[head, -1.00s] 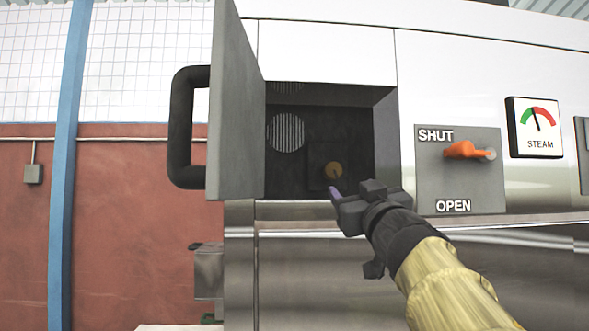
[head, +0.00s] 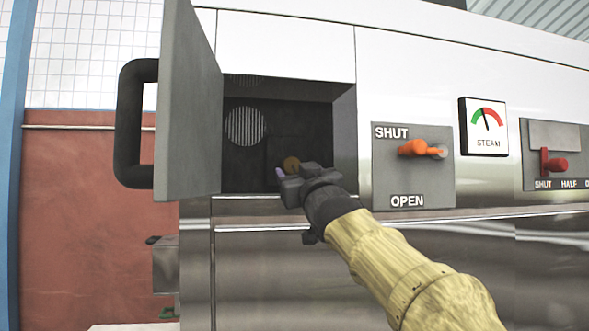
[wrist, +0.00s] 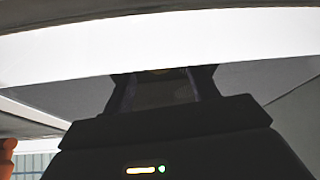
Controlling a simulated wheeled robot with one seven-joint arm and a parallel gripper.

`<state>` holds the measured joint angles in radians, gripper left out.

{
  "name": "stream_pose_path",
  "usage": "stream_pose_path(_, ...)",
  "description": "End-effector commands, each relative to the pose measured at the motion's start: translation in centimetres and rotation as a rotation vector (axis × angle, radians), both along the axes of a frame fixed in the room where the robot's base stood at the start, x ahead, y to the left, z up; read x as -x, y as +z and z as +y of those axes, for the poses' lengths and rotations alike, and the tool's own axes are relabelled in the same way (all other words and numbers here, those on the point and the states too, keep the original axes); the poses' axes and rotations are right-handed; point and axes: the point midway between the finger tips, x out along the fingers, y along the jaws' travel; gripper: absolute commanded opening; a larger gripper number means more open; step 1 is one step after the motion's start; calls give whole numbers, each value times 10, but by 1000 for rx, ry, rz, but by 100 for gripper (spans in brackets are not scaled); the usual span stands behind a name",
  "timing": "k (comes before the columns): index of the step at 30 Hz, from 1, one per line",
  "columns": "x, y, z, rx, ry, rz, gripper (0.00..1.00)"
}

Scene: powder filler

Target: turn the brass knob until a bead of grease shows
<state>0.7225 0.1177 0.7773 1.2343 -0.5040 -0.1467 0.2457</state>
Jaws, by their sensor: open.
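The brass knob (head: 291,162) is a small round piece on a dark plate at the back of the open compartment. Its lower part is hidden behind my gripper (head: 284,173) in the head view. My gripper is open, with its tips at the compartment's mouth, pointing in toward the knob; I cannot tell if they touch it. In the wrist view my gripper (wrist: 162,82) shows its two fingers apart, with a faint brownish patch between them, partly cut off, perhaps the knob. I see no grease bead.
The compartment's grey door (head: 188,110) stands open at the left with a black handle (head: 128,125). To the right are an orange lever (head: 420,148) on a SHUT/OPEN plate, a steam gauge (head: 484,126) and a red lever (head: 553,163). My forearm crosses below the compartment.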

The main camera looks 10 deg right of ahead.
Motion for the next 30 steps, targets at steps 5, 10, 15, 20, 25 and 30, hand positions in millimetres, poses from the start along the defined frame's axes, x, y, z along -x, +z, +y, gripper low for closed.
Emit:
stream_pose_path(5,-11,8,1,-4,3,-3,58)
stream_pose_path(10,-20,11,2,-3,2,-3,58)
stream_pose_path(15,-25,11,2,-1,0,0,58)
stream_pose_path(20,-25,11,2,0,0,-1,58)
stream_pose_path(25,-25,11,2,0,-1,-1,47)
stream_pose_path(30,-25,11,2,0,-1,-1,14)
